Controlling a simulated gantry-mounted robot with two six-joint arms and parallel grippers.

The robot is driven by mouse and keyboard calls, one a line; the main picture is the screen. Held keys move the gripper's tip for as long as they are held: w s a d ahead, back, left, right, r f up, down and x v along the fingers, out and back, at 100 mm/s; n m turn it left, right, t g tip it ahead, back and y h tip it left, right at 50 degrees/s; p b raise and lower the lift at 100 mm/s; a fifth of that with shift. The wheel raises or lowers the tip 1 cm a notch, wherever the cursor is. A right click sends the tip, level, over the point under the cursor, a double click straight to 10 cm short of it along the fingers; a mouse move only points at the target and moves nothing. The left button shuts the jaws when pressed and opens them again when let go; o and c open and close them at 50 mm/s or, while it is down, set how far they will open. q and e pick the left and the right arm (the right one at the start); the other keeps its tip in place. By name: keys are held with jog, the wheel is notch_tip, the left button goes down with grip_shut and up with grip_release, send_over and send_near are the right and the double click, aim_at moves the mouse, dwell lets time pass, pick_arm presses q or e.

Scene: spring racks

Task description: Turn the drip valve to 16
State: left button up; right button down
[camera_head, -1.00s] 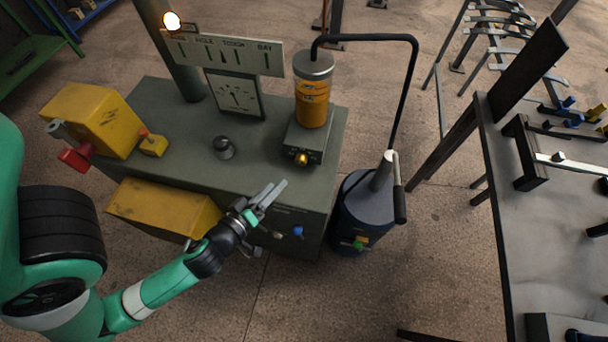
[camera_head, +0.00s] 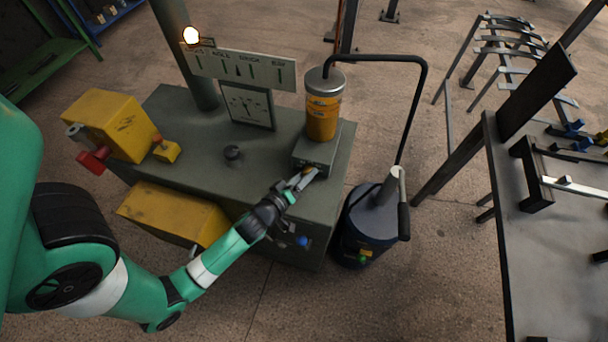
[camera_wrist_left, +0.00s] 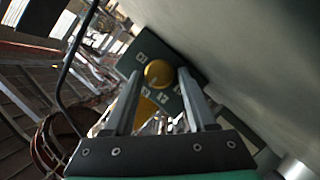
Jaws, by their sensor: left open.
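The drip valve's round yellow knob (camera_wrist_left: 158,73) sits on a dark plate with small pale marks in the left wrist view. I cannot read any number there. In the head view the knob is mostly covered by my left gripper (camera_head: 304,180), at the front of the grey block (camera_head: 318,152) under the orange canister (camera_head: 322,117). My left gripper (camera_wrist_left: 160,76) is open, its two fingers on either side of the knob in the left wrist view. I cannot tell whether they touch it. My right gripper is not in view.
The block stands on a grey-green cabinet (camera_head: 205,155) with a dial panel (camera_head: 247,106) and a lit lamp (camera_head: 190,35). Yellow boxes (camera_head: 110,124) are at left. A blue drum (camera_head: 365,225) with a bent black pipe stands at right. A metal table (camera_head: 550,235) is farther right.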

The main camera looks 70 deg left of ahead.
pick_arm(q)
grip_shut()
jog(key=shift+m, duration=0.3)
jog(key=shift+w+d+r+m+g+y, duration=0.15)
jog(key=shift+m+g+y, duration=0.15)
jog(key=shift+m+g, duration=0.5)
jog(key=shift+w+m+g+y, duration=0.1)
jog(key=shift+m+g+y, duration=0.3)
jog(key=shift+m+g, duration=0.7)
jog(key=shift+m, duration=0.3)
